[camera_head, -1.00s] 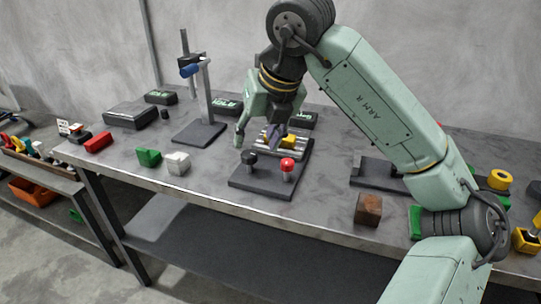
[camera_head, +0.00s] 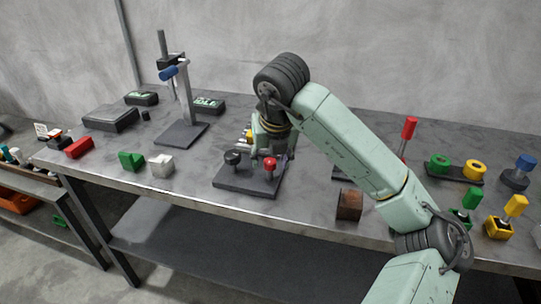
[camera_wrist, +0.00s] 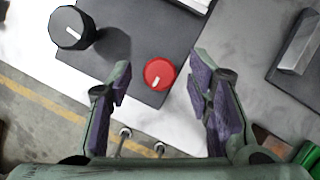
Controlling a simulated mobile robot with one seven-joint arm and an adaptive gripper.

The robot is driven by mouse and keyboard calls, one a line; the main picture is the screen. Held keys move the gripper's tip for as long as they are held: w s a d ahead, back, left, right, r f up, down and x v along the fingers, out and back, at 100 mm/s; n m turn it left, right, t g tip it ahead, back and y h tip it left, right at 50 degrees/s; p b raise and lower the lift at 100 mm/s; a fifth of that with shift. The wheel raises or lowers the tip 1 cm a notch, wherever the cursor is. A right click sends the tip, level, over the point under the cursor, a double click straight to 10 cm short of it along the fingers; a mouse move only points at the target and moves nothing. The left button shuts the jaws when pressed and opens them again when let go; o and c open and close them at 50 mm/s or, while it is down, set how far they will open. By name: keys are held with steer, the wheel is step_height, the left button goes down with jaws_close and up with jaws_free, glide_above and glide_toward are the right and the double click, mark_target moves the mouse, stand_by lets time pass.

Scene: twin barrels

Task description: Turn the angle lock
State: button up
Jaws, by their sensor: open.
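A dark base plate (camera_head: 240,183) near the table's front edge carries a black knob (camera_head: 233,157) and a red knob (camera_head: 270,163). No label shows which of them is the angle lock. In the wrist view the red knob (camera_wrist: 159,74) is round with a short white mark, and the black knob (camera_wrist: 71,28) also has a white line. My gripper (camera_head: 268,150) is over the right part of the plate at the red knob. Its open fingers (camera_wrist: 160,66) lie either side of the red knob in the wrist view, with gaps on both sides. The barrels are mostly hidden behind my gripper.
A brown block (camera_head: 349,204) lies to the right, below my arm. Green (camera_head: 131,161) and white (camera_head: 161,166) blocks lie to the left. The table between these and the plate is clear.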

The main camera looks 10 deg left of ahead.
steer(key=shift+c, duration=0.5)
jaws_close()
steer(key=shift+f+n+b, duration=0.15)
steer(key=shift+n+b, duration=0.15)
steer(key=shift+b, duration=0.2)
steer(key=n+y+b, duration=0.1)
steer(key=n+b, duration=0.1)
steer(key=shift+w+d+n+g+b, duration=0.1)
steer(key=shift+w+n+g+b, duration=0.05)
steer(key=shift+n+g+b, duration=0.2)
steer(key=n+g+y+b, duration=0.1)
steer(key=n, duration=0.3)
steer(key=shift+n, duration=0.35)
steer(key=n+g, duration=0.1)
steer(key=n, duration=0.1)
steer(key=n+g, duration=0.1)
steer(key=n, duration=0.2)
steer(key=shift+w+r+g+y+p, duration=0.2)
steer(key=shift+g+y+p, duration=0.1)
steer(key=shift+y, duration=0.1)
steer(key=shift+n+g+h+p, duration=0.3)
steer(key=shift+n+g+p, duration=0.45)
steer(key=shift+n, duration=1.75)
steer(key=shift+f, duration=0.1)
